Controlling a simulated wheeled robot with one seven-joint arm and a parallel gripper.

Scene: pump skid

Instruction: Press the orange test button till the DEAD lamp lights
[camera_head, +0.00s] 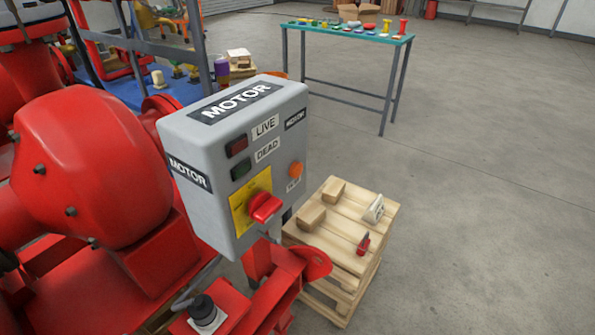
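The grey motor control box (215,200) stands at the centre left, with MOTOR labels on its top, side and front. The orange test button (295,170) is on the right of its front face, above a small label too small to read. The green DEAD lamp (241,168) looks dark. The red LIVE lamp (237,145) above it also looks dull and unlit. A red rotary handle (264,207) sits on a yellow plate (240,215) below the lamps. My gripper is not in view, and nothing is seen touching the button.
Large red pump machinery (90,170) fills the left. A black knob on a pale base (204,312) is at the bottom. Right of the box, a wooden pallet stack (325,240) carries small blocks and a red item. A green-topped table (340,30) stands behind. The right floor is clear.

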